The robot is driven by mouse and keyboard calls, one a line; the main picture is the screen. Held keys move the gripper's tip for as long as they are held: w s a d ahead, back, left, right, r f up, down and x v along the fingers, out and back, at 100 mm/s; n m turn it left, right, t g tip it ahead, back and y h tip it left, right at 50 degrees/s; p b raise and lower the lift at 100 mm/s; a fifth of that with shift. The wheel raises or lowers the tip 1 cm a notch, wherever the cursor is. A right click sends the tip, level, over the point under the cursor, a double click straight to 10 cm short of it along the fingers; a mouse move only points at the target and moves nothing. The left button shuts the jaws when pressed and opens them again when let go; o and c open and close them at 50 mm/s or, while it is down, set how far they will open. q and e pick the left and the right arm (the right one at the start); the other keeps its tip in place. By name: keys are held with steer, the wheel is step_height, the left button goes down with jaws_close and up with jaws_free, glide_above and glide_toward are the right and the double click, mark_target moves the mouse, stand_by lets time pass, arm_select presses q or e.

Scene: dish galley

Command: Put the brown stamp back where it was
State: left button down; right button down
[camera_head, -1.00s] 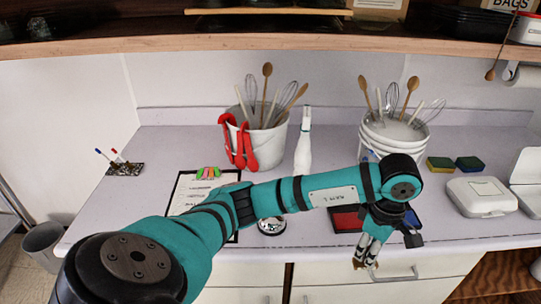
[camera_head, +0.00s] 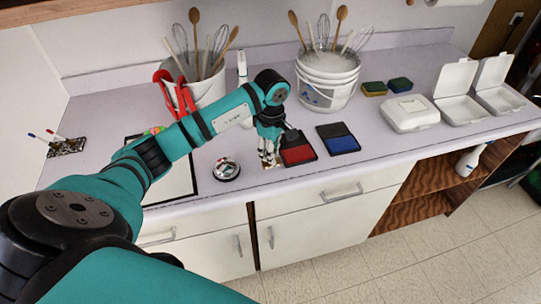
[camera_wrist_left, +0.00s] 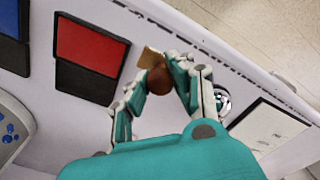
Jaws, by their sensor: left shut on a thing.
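My left gripper (camera_head: 267,163) is over the front part of the counter, just left of the red ink pad (camera_head: 298,154). In the left wrist view its fingers (camera_wrist_left: 160,85) are shut on the brown stamp (camera_wrist_left: 159,80), which has a dark brown round knob and a lighter tan block. In the head view the fingers mostly hide the stamp. I cannot tell whether the stamp touches the counter. A blue ink pad (camera_head: 339,143) lies right of the red one. My right gripper is not in view.
A silver bell (camera_head: 226,170) and a clipboard (camera_head: 180,185) stand left of the gripper, near the front edge. Behind are a utensil bucket (camera_head: 207,90), a white bottle (camera_head: 242,66) and stacked buckets (camera_head: 326,90). A white takeout box (camera_head: 409,115) sits farther right.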

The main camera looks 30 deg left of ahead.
arm_select(q)
steer(key=f+p, duration=0.2)
steer(key=f, duration=0.1)
steer(key=shift+a+f, duration=0.1)
steer(key=shift+a, duration=0.1)
steer(key=shift+f, duration=0.2)
steer(key=shift+f, duration=0.1)
steer(key=shift+f+b, duration=0.1)
steer(key=shift+b, duration=0.3)
steer(key=c, duration=1.2)
jaws_free()
steer(key=shift+o, duration=0.2)
